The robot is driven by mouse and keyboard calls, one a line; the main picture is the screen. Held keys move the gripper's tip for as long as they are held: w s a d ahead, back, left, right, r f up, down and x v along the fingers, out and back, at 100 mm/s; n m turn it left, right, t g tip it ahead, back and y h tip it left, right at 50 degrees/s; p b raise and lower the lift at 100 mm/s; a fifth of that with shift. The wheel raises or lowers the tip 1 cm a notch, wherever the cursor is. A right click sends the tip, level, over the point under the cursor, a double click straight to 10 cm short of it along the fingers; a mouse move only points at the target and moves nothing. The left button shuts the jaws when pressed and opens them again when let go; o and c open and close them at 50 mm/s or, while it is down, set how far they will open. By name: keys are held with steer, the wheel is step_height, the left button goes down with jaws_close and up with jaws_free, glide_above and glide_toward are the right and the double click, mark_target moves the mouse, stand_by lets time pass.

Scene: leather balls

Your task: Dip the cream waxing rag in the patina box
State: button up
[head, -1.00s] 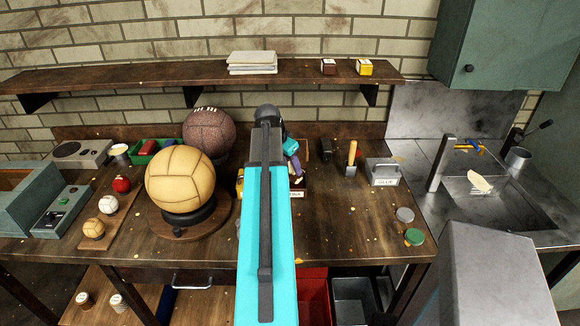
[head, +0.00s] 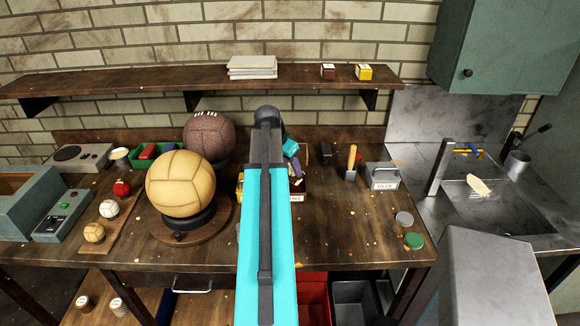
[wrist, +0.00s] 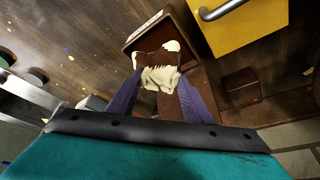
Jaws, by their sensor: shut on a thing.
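The cream waxing rag (wrist: 158,77) is between the purple fingers of my gripper (wrist: 159,88) in the wrist view. My gripper is shut on it. A dark brown patch lies across the rag's middle. The patina box (wrist: 150,28) is a brown open box with a pale label, right at the rag; I cannot tell how deep the rag sits in it. In the head view my arm hides the rag and most of the box; the box's labelled front corner (head: 297,198) shows beside my gripper (head: 297,176).
A yellow box (wrist: 240,30) with a metal handle stands close to the patina box in the wrist view. A large tan ball (head: 180,183) on a stand is left of my arm. A mallet (head: 351,163) and a glue box (head: 383,177) are to the right. A shelf (head: 210,78) runs behind.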

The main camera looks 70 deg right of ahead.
steer(key=shift+r, duration=0.1)
steer(key=shift+r+p, duration=1.15)
steer(key=shift+r, duration=0.8)
